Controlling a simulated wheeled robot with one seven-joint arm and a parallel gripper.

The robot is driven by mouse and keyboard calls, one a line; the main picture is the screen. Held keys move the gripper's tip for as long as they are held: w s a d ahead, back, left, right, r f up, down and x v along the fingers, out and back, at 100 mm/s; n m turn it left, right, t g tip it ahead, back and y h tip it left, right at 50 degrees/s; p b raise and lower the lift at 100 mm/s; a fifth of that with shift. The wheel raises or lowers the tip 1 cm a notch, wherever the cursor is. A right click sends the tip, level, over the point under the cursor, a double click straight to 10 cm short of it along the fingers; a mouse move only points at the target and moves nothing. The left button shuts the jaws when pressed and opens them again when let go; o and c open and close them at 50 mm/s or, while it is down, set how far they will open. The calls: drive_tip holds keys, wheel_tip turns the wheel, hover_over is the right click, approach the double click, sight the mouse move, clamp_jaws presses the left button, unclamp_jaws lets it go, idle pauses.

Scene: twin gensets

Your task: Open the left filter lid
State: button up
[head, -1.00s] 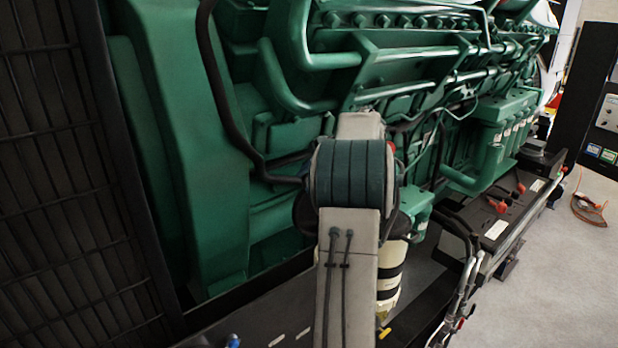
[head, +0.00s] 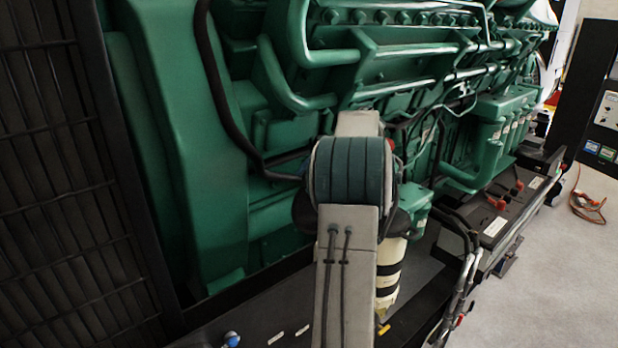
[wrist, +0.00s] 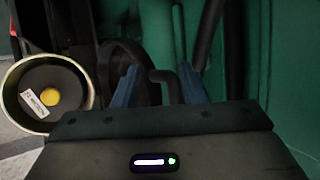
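A cream canister with black bands (head: 391,275) stands below and behind my arm in the head view, its top partly hidden. In the wrist view a round cream-rimmed canister (wrist: 22,112) is at the left. Inside its rim is a dark face with a yellow disc and a white label. A dark round part (wrist: 112,62), possibly a lid, stands beside it. My gripper (wrist: 158,72) has two blue fingers set apart. A dark bent bar (wrist: 165,76) shows between them, and I see no clear grip on it. My gripper is hidden behind my arm in the head view.
The green engine (head: 300,100) fills the back, with pipes and a black hose close to my arm. A black grille (head: 70,170) stands at the left. Batteries with red terminals (head: 500,215) and cables lie at the right. Open floor (head: 550,280) is at the far right.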

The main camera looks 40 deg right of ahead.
drive_tip(key=shift+r, duration=0.1)
drive_tip(key=b+v, duration=0.1)
drive_tip(key=v, duration=1.2)
drive_tip(key=shift+s+d+r, duration=0.15)
drive_tip(key=shift+r, duration=0.05)
